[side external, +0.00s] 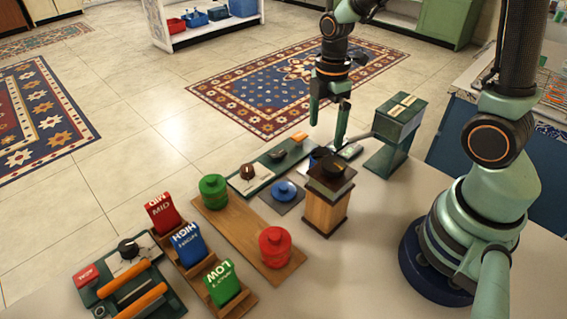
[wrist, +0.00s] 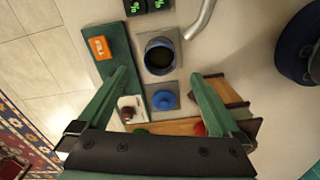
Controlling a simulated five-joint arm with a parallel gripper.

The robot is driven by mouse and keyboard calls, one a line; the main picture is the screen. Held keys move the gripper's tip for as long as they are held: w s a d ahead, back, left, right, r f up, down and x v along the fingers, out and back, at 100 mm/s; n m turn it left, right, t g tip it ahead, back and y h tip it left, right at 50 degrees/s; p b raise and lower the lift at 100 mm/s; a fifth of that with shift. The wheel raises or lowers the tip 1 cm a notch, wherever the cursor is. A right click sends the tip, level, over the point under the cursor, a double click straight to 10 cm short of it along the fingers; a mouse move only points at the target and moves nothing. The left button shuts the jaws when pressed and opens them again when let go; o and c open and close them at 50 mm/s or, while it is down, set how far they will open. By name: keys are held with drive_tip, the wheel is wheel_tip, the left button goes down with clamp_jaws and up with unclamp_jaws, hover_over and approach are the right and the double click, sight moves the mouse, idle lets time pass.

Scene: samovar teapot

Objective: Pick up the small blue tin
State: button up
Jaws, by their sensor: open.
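The small blue tin (side external: 285,190) is round with a knob on its lid. It sits on a dark grey square pad (side external: 283,206), left of a wooden box with a dark top. The tin (wrist: 165,100) also shows in the wrist view, between and a little below my fingertips. My gripper (side external: 330,122) is open and empty, pointing down, behind the tin and higher. In the wrist view my gripper (wrist: 159,76) has its fingers wide apart, with a dark blue pot (wrist: 160,57) between and beyond them. The pot is mostly hidden in the side view.
The wooden box (side external: 325,210) stands close right of the tin. A wooden board (side external: 240,229) holds a green tin (side external: 213,191) and a red tin (side external: 275,247). A green dispenser (side external: 395,135) has a metal spout (wrist: 200,20) near the pot. An orange button (wrist: 99,47) lies left.

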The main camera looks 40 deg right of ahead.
drive_tip(key=shift+a+f, duration=0.1)
drive_tip(key=shift+f, duration=4.7)
clamp_jaws()
drive_tip(key=shift+r, duration=0.1)
